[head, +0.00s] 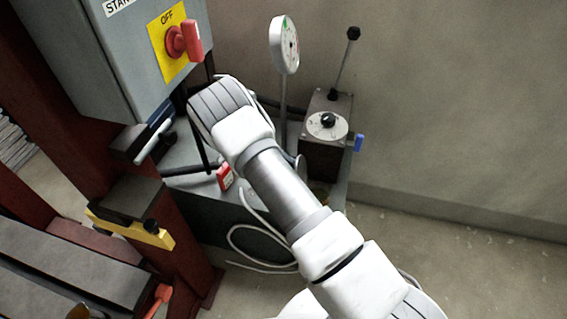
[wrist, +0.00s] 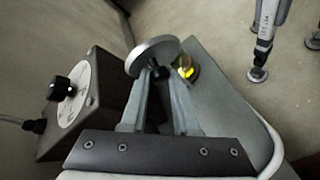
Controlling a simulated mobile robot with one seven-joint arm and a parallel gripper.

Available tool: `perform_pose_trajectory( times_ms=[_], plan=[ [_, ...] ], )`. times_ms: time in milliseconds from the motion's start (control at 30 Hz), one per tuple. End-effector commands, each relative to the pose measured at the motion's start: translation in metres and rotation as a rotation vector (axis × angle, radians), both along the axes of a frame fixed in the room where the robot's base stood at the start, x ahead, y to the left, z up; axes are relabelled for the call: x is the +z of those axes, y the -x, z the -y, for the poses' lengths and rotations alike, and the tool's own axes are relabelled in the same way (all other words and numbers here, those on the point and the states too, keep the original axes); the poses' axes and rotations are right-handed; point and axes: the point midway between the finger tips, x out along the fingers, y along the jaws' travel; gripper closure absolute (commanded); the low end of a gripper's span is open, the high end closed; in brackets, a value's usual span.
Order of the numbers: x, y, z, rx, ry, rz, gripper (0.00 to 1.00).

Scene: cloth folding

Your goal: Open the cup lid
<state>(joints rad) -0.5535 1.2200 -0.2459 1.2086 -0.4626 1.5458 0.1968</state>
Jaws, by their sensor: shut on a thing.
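My gripper (wrist: 158,74) shows in the wrist view. Its two pale fingers converge and are shut on a small dark piece, partly hidden between the tips. I cannot tell for certain that this piece is the cup lid. A round grey disc (wrist: 152,56) stands right at the fingertips. Just right of the tips is a small clear cup-like part with a bright yellow inside (wrist: 188,71), on the edge of the grey machine top (wrist: 230,110). In the head view my arm hides the gripper, and I cannot make out the cup there.
A round gauge (head: 285,45) stands on a thin pole beside my arm. A dark box with a dial and black knob (head: 328,121) sits behind; its knob (wrist: 62,90) also shows in the wrist view. A grey cabinet with a red OFF switch (head: 184,42) rises at left. Open floor (head: 440,250) lies right.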

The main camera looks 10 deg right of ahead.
Motion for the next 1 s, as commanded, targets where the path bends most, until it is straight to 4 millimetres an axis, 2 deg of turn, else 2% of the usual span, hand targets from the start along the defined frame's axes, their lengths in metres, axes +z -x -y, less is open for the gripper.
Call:
perform_pose_trajectory(
  times_ms=[33, 333, 367, 500, 1000],
  plan=[
    [-0.0130, 0.0069, -0.0064, -0.001, -0.023, -0.015, 1.00],
    [-0.0131, 0.0068, -0.0065, -0.001, -0.023, -0.015, 1.00],
    [-0.0133, 0.0068, -0.0065, -0.001, -0.023, -0.015, 0.68],
    [-0.0125, 0.0060, -0.0062, -0.002, -0.023, -0.013, 0.42],
    [-0.0068, 0.0032, -0.0045, -0.003, -0.018, -0.006, 0.41]
  ],
)
